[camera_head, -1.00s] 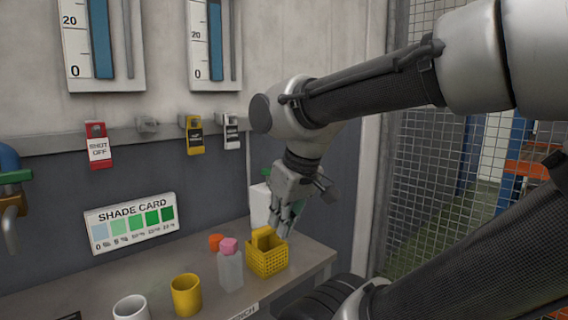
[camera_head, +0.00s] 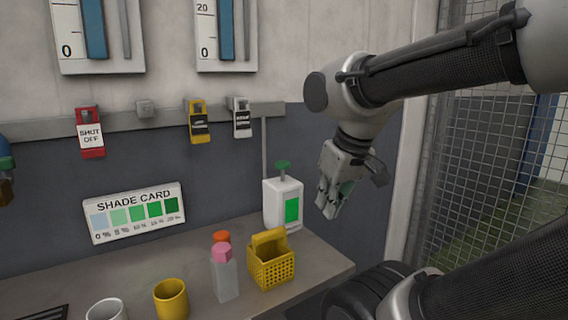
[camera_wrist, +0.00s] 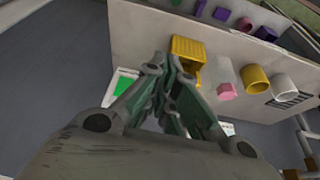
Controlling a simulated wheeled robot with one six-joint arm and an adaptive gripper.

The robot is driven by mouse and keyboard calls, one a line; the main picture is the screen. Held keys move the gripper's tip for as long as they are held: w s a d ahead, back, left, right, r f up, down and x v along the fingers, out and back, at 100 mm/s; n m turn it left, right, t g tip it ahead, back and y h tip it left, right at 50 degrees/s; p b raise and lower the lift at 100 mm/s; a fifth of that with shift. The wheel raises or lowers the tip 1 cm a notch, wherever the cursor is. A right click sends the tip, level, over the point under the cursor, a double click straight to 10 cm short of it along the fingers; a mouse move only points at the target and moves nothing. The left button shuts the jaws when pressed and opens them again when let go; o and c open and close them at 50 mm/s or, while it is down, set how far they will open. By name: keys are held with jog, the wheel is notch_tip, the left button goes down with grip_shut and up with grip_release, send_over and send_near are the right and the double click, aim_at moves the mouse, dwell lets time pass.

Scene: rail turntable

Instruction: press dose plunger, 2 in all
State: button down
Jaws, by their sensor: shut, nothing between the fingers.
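The white dose dispenser (camera_head: 269,203) stands on the bench against the wall, with a green panel on its front. Its green plunger (camera_head: 283,165) sticks up from the top on a thin stem. In the wrist view part of the dispenser (camera_wrist: 122,86) shows left of the fingers, its plunger not clearly visible. My gripper (camera_head: 329,212) is shut and empty, pointing down to the right of the dispenser and apart from it. Its fingertips are lower than the plunger top in the head view. The closed fingers (camera_wrist: 167,66) also show in the wrist view.
A yellow cup (camera_head: 171,300) and a white cup (camera_head: 106,311) stand further left. A mesh fence (camera_head: 470,150) is at right.

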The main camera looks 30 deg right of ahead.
jog(key=w+d+r+h, duration=0.2)
jog(key=w+d+r, duration=0.15)
jog(key=w, duration=0.35)
jog(key=w+d+r+h, duration=0.2)
jog(key=w+r, duration=0.2)
jog(key=w, duration=0.3)
notch_tip(320, 180, up, 5)
jog(key=t+h, duration=0.2)
send_over(279, 162)
jog(key=shift+w+d, duration=0.1)
jog(key=shift+f, duration=0.1)
jog(key=shift+f, duration=4.4)
jog(key=shift+f, duration=0.15)
jog(key=shift+f, duration=0.25)
jog(key=shift+f+h, duration=0.3)
jog(key=shift+f, duration=1)
jog(key=shift+r, duration=1.75)
